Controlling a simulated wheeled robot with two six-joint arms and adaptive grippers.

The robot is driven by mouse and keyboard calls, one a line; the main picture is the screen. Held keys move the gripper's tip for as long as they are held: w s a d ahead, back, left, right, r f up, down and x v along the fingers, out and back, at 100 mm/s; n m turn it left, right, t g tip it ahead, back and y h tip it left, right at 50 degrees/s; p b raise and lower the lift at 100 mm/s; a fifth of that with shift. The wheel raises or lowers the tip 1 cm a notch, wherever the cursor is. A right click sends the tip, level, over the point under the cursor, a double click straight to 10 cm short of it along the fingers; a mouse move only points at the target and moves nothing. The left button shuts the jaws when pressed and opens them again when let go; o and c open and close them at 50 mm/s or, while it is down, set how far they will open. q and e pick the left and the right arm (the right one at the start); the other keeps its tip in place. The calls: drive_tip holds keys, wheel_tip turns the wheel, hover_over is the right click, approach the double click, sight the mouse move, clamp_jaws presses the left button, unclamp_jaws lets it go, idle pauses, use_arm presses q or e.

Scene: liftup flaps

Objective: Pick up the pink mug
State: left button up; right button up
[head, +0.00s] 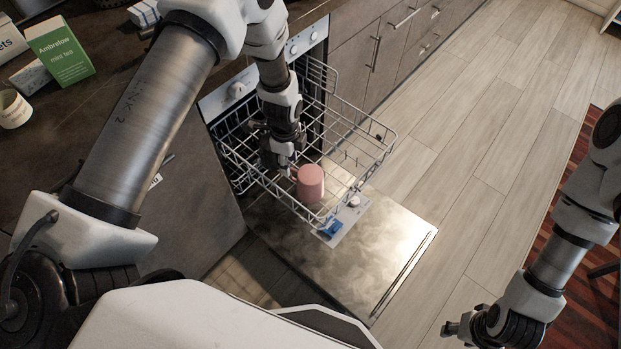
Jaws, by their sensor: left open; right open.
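The pink mug (311,184) stands upside down in the pulled-out wire dish rack (376,150), near its front. My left gripper (283,166) is open and points down into the rack, just left of and behind the mug. Its fingertips are small and partly dark here, and I cannot tell whether they touch the mug. My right gripper (462,331) is open and empty, low at the right above the floor, far from the mug.
The dishwasher door (385,238) lies folded down under the rack, with a blue item (331,228) on it. A counter at the left holds a green tea box (60,52) and a cream mug (13,109). Wooden floor (500,140) is clear at the right.

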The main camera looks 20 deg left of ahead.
sight(290, 177)
use_arm(q)
drive_tip(key=f, duration=0.4)
drive_tip(key=shift+d+f, duration=0.3)
drive_tip(key=shift+d, duration=0.05)
drive_tip(key=shift+a+f, duration=0.1)
drive_tip(key=shift+f, duration=0.2)
drive_tip(key=shift+a, duration=0.1)
clamp_jaws()
